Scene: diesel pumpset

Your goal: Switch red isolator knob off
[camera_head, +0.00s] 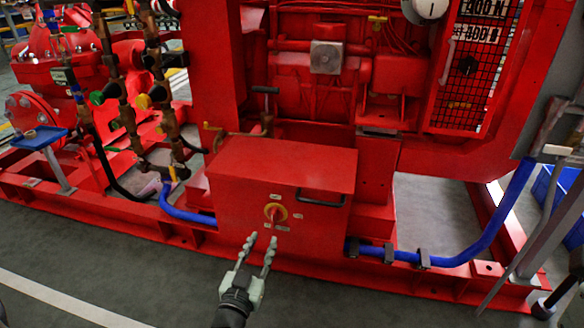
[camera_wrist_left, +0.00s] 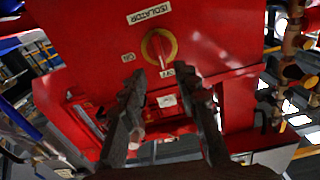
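The red isolator knob (camera_head: 274,212) sits on a round yellow plate on the front of a red box (camera_head: 285,165). In the left wrist view the knob (camera_wrist_left: 159,47) shows close up, below an "ISOLATOR" label, with an "ON" label to its left and an "OFF" label just below it. My left gripper (camera_head: 261,237) is open and empty, just below and in front of the knob. Its two fingers (camera_wrist_left: 158,85) are spread, with the knob seen beyond the gap between their tips and not touched.
A black handle (camera_head: 320,201) is on the box front, right of the knob. Blue hoses (camera_head: 470,255) run along the red base frame (camera_head: 130,222) at both sides of the box. The grey floor (camera_head: 120,280) in front is clear.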

